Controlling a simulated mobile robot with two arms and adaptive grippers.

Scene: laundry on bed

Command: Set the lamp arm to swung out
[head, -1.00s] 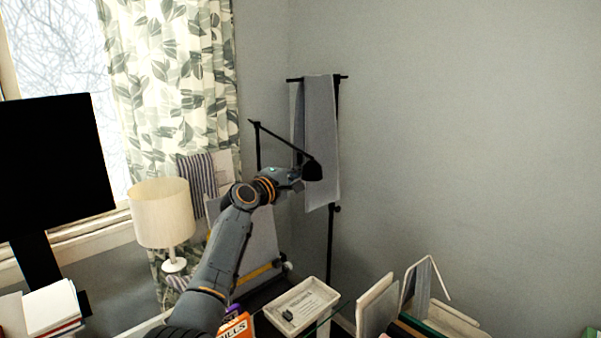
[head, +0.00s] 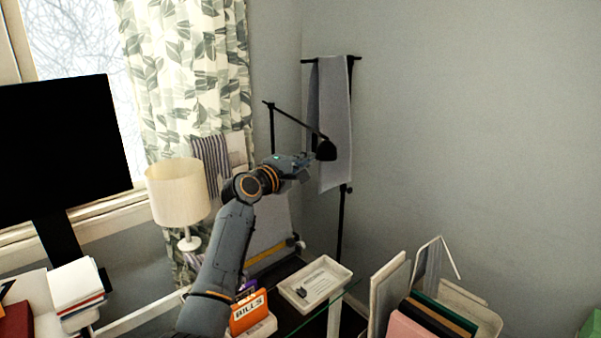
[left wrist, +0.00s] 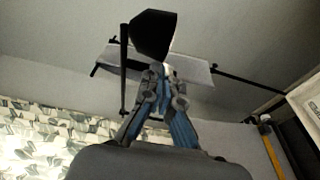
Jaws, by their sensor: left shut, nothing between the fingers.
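The black lamp arm (head: 297,121) slants from the top of a thin upright post down to the right, ending in a dark lamp head (head: 326,150). My left gripper (head: 308,160) is beside the lamp head, on its left. In the left wrist view the lamp head (left wrist: 154,35) stands just beyond the fingertips, with the post to its left. The left gripper's fingers (left wrist: 160,72) are closed together with nothing between them. Whether they touch the lamp head I cannot tell. My right gripper does not show.
A grey towel (head: 335,120) hangs on a black rack behind the lamp head. A cream table lamp (head: 178,192) and black monitor (head: 62,140) stand at left. A white tray (head: 337,291), an orange BILLS box (head: 249,313) and upright folders (head: 388,292) are lower down. The right wall is clear.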

